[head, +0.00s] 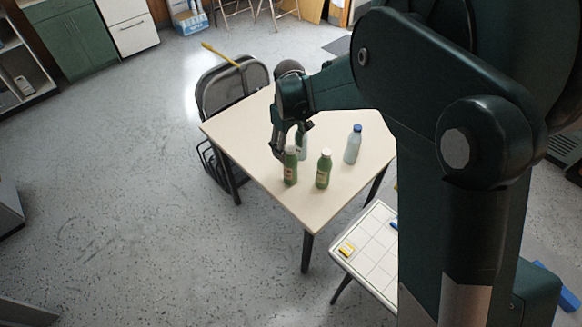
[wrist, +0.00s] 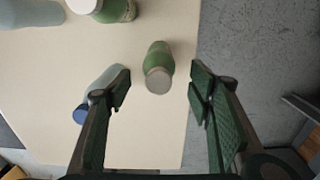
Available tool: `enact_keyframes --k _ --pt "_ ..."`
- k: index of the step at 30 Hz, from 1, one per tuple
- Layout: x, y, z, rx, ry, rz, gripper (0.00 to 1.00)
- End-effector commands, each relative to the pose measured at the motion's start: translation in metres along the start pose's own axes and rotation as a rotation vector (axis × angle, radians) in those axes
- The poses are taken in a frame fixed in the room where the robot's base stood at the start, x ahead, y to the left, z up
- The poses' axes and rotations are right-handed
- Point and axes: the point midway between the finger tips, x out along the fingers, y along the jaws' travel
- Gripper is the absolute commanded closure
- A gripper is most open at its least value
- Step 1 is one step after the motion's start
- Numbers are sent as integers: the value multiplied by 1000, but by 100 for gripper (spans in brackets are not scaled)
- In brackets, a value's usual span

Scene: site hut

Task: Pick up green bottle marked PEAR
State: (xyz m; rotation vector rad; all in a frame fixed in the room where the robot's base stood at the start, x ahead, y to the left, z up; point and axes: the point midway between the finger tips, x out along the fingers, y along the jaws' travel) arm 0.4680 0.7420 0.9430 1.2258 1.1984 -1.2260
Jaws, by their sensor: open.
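Two green bottles with pale caps stand on the table (head: 240,130). Their labels are too small to read, so I cannot tell which one says PEAR. The left green bottle (head: 290,168) is close by my gripper (head: 284,146). The right green bottle (head: 323,170) stands apart from it. In the wrist view, one green bottle (wrist: 159,56) appears between the open fingers of my gripper (wrist: 160,79), with clear space on both sides. The other green bottle (wrist: 118,10) is at the upper left, cut off by the frame.
A pale blue bottle with a blue cap (head: 353,146) stands at the table's right. Another pale bottle (head: 301,148) is partly hidden behind my gripper; in the wrist view a pale bottle (wrist: 103,84) lies close by the left finger. A folding chair (head: 222,92) stands behind the table.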

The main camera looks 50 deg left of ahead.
Motion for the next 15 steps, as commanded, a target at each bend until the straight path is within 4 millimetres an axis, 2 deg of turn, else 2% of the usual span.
enact_keyframes --k 15 --pt "26 0 0 0 0 0 48"
